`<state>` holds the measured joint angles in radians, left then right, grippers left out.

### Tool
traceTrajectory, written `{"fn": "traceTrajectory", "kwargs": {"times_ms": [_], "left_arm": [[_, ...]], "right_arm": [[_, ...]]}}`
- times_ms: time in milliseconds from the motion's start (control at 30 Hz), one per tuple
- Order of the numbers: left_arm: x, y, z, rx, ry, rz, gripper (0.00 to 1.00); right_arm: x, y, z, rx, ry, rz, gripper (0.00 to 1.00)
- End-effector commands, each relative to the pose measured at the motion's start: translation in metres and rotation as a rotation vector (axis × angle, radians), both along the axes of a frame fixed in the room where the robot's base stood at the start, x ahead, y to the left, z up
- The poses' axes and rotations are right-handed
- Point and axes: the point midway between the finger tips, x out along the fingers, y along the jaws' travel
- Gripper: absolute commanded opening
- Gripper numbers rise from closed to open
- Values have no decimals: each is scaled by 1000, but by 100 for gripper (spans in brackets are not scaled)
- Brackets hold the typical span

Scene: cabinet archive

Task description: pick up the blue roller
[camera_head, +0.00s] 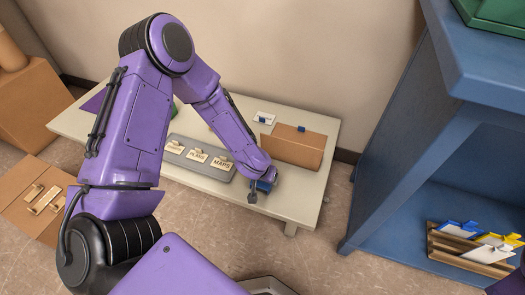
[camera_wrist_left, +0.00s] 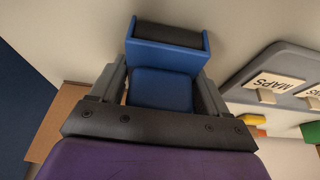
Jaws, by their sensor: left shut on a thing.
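The blue roller (camera_head: 265,186) is at the tip of my left arm, near the front right part of the low cream table (camera_head: 300,205). In the left wrist view the blue roller (camera_wrist_left: 163,88) has a blue block body and a dark strip across its far end. My left gripper (camera_wrist_left: 165,90) is shut on its body, one finger on each side. In the head view my left gripper (camera_head: 258,191) is small and partly hidden by its own wrist. I cannot tell whether the roller touches the table. My right gripper is not in view.
A grey tray (camera_head: 183,164) with labelled tags, one reading MAPS (camera_head: 222,163), lies left of the gripper. A brown box (camera_head: 293,147) and a white card (camera_head: 264,118) are behind. A blue cabinet (camera_head: 400,170) stands right, with a wooden rack (camera_head: 450,254) inside.

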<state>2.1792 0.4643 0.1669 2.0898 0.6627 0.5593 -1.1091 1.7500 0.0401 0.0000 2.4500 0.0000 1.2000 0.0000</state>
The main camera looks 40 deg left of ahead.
Motion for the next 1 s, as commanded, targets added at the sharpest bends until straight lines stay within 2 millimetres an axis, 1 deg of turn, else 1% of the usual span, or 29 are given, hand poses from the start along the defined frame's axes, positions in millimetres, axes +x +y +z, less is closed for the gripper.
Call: {"fn": "traceTrajectory", "kwargs": {"times_ms": [133,233,333,400,467,633,667,700,767,800,833,900,1000], "left_arm": [[0,0,1,1,0,0,41],[0,0,8,1,0,-1,41],[1,0,24,1,-2,-1,41],[1,0,40,1,-3,-1,41],[-11,-5,52,0,0,-3,41],[-49,-23,105,1,-1,-5,41],[-60,-27,104,1,4,-4,41],[-73,-33,108,0,4,-4,41],[-90,-41,116,0,3,-5,41],[-102,-46,128,2,8,-4,41],[-109,-49,132,1,7,-4,41],[-116,-52,134,3,8,-1,41],[-123,-56,134,2,6,-1,41]], "right_arm": [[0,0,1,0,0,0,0],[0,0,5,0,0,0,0],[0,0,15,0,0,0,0],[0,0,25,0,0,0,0],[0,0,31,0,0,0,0],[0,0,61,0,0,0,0],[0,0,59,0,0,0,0],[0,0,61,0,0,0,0],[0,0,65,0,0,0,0],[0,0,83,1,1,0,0],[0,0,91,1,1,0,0],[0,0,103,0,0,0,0],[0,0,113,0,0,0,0]]}}
